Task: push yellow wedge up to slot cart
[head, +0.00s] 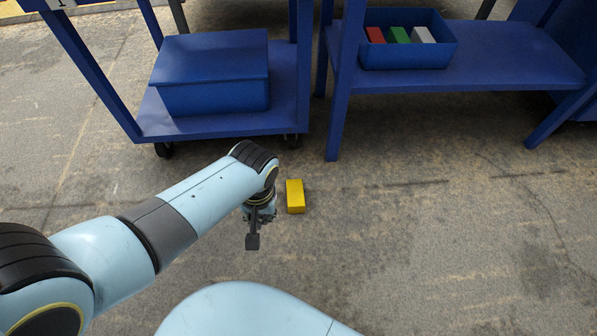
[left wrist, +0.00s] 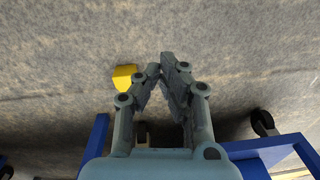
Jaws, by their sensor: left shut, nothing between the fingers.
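The yellow wedge (head: 295,196), a small block, lies on the floor in front of a blue wheeled cart (head: 286,95), apart from it. The wedge also shows in the left wrist view (left wrist: 124,77), beside my fingertips. My left gripper (head: 260,214) is low over the floor, just left of the wedge in the head view. Its fingers (left wrist: 162,70) are shut with nothing between them. I cannot tell whether they touch the wedge. My right gripper is not in view.
A blue lidded box (head: 212,72) sits on the cart's lower shelf. A blue bench (head: 480,72) at right holds a blue bin (head: 408,55) with red, green and white blocks. The cart has black casters (head: 163,149). The floor right of the wedge is clear.

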